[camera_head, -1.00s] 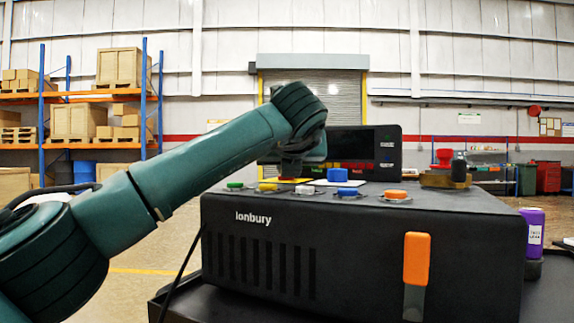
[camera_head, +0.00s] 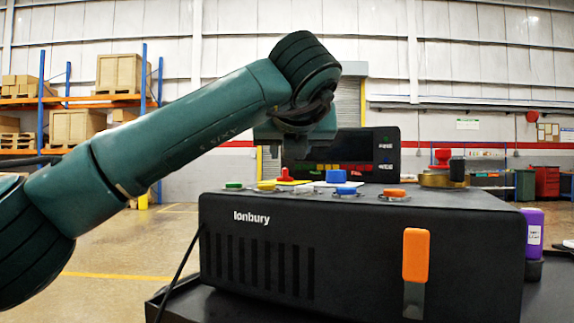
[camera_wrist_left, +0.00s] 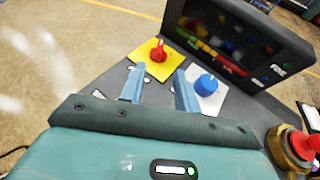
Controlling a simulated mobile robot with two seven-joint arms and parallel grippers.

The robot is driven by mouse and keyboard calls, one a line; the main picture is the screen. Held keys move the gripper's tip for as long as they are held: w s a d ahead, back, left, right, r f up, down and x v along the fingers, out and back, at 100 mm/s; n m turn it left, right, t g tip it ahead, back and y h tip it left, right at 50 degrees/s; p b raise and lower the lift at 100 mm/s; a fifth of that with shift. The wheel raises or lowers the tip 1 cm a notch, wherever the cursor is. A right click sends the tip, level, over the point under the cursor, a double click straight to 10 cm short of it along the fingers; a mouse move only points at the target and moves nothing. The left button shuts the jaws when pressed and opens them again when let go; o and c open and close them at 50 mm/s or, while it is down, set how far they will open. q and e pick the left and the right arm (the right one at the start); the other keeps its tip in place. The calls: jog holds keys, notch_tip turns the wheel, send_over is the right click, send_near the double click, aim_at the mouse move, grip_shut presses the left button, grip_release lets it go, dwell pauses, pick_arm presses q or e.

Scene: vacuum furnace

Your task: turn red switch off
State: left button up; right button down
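The red switch (camera_head: 285,175) is a red knob on a yellow plate (camera_head: 300,182), at the back of the black Ionbury box's top (camera_head: 400,207). In the left wrist view the red switch (camera_wrist_left: 158,51) stands upright on its yellow plate (camera_wrist_left: 143,59), just beyond my fingertips. My left gripper (camera_wrist_left: 158,76) is open and empty, its two fingers apart and pointing towards the red and blue switches. In the head view the left gripper is above the switch and its fingers are hard to make out. My right gripper is not in view.
A blue switch (camera_wrist_left: 206,84) on a white plate stands close to the right finger. A dark display panel (camera_wrist_left: 240,38) rises behind both. Several coloured buttons line the box's front edge, with an orange handle (camera_head: 416,256) on its front. A brass fitting with red top (camera_wrist_left: 290,145) is at right.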

pick_arm(q)
jog(key=v, duration=0.5)
jog(key=shift+s, duration=0.1)
jog(key=shift+r, duration=0.15)
